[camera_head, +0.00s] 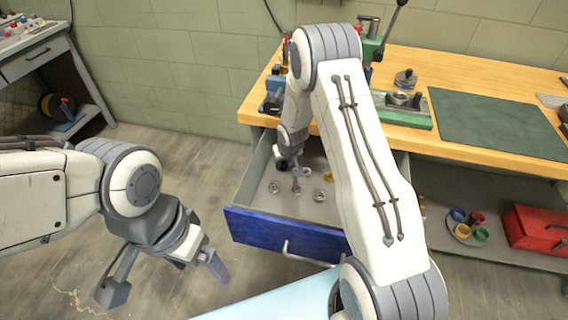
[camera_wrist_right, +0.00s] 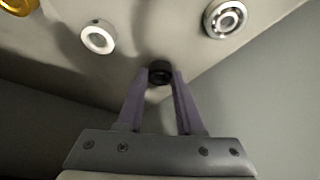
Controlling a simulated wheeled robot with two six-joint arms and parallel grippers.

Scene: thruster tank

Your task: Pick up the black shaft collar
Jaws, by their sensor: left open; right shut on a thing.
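The black shaft collar (camera_wrist_right: 160,72) is between the fingertips of my right gripper (camera_wrist_right: 160,80) in the right wrist view. The gripper is shut on it, with a finger on each side. I cannot tell whether the collar touches the drawer floor. In the head view, my right gripper (camera_head: 291,165) reaches down into the open blue-fronted drawer (camera_head: 288,233), and the collar is hard to make out there. My left gripper (camera_head: 165,278) is open and empty, above the floor left of the drawer.
In the drawer, a white ring (camera_wrist_right: 98,38), a metal bearing (camera_wrist_right: 226,18) and a gold part (camera_wrist_right: 18,5) lie near the collar. The drawer walls stand close around the right gripper. The wooden bench (camera_head: 470,80) above carries a green mat (camera_head: 495,122) and tools.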

